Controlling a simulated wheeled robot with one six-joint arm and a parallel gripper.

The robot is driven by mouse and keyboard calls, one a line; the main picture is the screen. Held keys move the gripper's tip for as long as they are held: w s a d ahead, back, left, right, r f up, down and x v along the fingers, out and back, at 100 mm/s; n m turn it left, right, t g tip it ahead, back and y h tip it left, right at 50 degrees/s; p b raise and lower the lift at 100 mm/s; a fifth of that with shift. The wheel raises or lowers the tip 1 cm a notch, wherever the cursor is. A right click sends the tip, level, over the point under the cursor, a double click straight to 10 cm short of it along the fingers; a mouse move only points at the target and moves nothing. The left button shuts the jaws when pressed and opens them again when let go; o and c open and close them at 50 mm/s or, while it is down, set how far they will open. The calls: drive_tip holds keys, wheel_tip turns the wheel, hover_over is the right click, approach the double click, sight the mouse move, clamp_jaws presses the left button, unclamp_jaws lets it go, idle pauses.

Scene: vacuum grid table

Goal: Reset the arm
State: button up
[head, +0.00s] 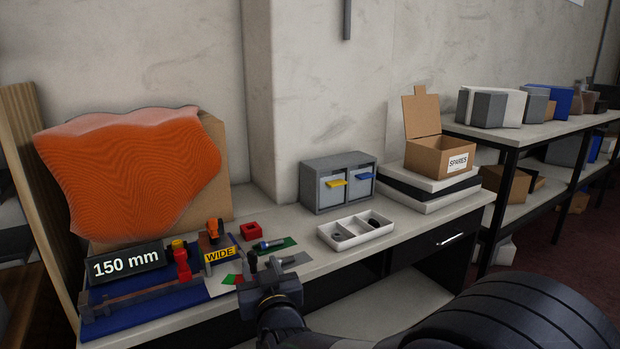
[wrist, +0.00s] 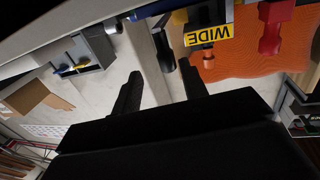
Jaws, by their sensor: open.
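My gripper (head: 262,268) is at the front edge of the table (head: 345,262) in the head view, close to the tools at the left. In the wrist view my gripper (wrist: 160,85) shows two black fingers spread apart, with nothing between them that I can make out as held. The wrist view is upside down, with the table edge along the top. A yellow WIDE label (head: 219,254) lies left of my gripper in the head view. It also shows beyond the right finger in the wrist view (wrist: 208,35).
A blue mat (head: 130,325) with a 150 mm sign (head: 126,263) and red tools fills the left end. A white divided tray (head: 356,230), a grey drawer cabinet (head: 322,190) and a SPARES box (head: 440,157) stand to the right. An orange sheet (head: 135,165) leans behind.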

sight(254, 258)
drive_tip(key=shift+x, duration=1.6)
drive_tip(key=shift+s+a, duration=0.1)
drive_tip(key=shift+s, duration=0.05)
drive_tip(key=shift+s, duration=0.1)
drive_tip(key=p+v, duration=0.2)
drive_tip(key=v, duration=0.9)
drive_tip(key=b+x, duration=0.1)
drive_tip(key=x, duration=1)
drive_tip(key=shift+a+r, duration=0.2)
drive_tip(key=shift+s+a+f, duration=0.15)
drive_tip(key=shift+s+a, duration=0.15)
drive_tip(key=shift+a, duration=0.2)
